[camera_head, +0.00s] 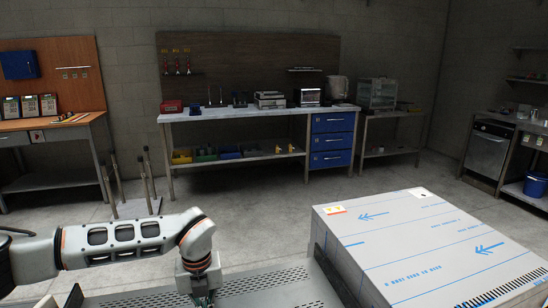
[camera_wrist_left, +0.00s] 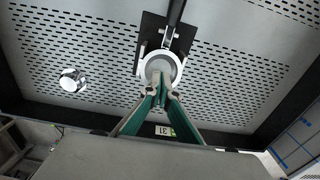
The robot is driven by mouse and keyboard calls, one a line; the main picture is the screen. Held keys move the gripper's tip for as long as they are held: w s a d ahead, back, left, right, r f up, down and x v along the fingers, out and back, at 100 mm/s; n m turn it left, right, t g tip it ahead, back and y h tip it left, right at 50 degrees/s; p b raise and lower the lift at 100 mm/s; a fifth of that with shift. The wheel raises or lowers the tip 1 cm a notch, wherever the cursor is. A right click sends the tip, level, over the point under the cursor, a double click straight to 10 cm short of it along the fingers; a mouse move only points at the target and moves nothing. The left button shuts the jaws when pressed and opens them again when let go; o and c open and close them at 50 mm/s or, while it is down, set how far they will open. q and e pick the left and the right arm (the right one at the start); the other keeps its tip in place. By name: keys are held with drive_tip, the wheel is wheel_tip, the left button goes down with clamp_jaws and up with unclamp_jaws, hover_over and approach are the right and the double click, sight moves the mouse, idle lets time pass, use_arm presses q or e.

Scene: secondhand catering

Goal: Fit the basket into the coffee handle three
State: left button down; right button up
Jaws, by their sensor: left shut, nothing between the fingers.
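A coffee handle (camera_wrist_left: 174,34) with a black grip and a pale round ring head lies on the perforated metal surface (camera_wrist_left: 235,60) in the left wrist view. A small shiny round metal piece (camera_wrist_left: 72,80), likely the basket, sits apart from it to the left. My left gripper (camera_wrist_left: 161,92) is shut and empty, its green fingertips over the lower part of the ring; I cannot tell if they touch it. In the head view the left gripper (camera_head: 202,296) points down at the bottom edge, and handle and basket cannot be made out. My right gripper is not in view.
A tag (camera_wrist_left: 164,130) reading 31 is near the tray's front rim. A large grey box (camera_head: 420,245) with blue arrows stands right of the perforated bench (camera_head: 285,285). Workbenches (camera_head: 260,114) line the far wall, with open floor between.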

use_arm(q)
drive_tip(key=shift+f, duration=0.25)
drive_tip(key=shift+f+b, duration=0.3)
drive_tip(key=shift+f, duration=0.25)
idle(0.5)
drive_tip(key=shift+s+f, duration=0.15)
drive_tip(key=shift+f, duration=0.2)
idle(0.4)
drive_tip(key=shift+r+p, duration=0.4)
drive_tip(key=shift+r, duration=0.25)
drive_tip(key=shift+r+p, duration=0.8)
drive_tip(key=shift+r, duration=0.5)
wheel_tip(320, 180, up, 4)
drive_tip(key=p, duration=0.3)
drive_tip(key=shift+r, duration=0.25)
drive_tip(key=shift+f, duration=0.1)
